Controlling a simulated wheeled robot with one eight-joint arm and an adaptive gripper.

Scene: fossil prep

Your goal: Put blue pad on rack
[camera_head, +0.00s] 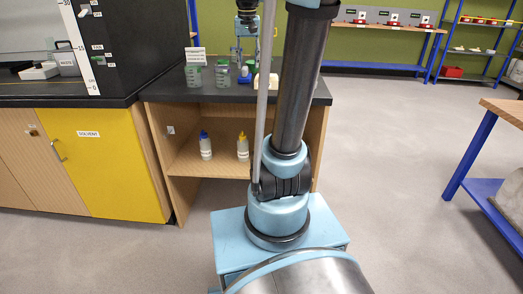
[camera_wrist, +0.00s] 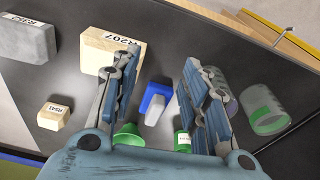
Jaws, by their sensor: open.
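A small blue object (camera_wrist: 153,100) with a pale grey block-like part lies on the dark bench top (camera_wrist: 155,30), between my gripper's fingers in the wrist view. It looks like the blue pad. A blue patch (camera_head: 244,77) on the bench in the head view seems to be the same thing. My gripper (camera_wrist: 160,68) is open and empty, pointing down above the bench, with one finger on each side of the blue object and no visible contact. No rack is clearly identifiable; a blue shelving unit (camera_head: 482,38) stands at the far right.
Green-labelled jars (camera_wrist: 262,105), a green cone (camera_wrist: 128,134), a small green container (camera_wrist: 183,140), a pale block marked R207 (camera_wrist: 100,50), a small tan block (camera_wrist: 53,116) and a grey block (camera_wrist: 25,42) surround the gripper. Open floor (camera_head: 390,130) lies right of the bench.

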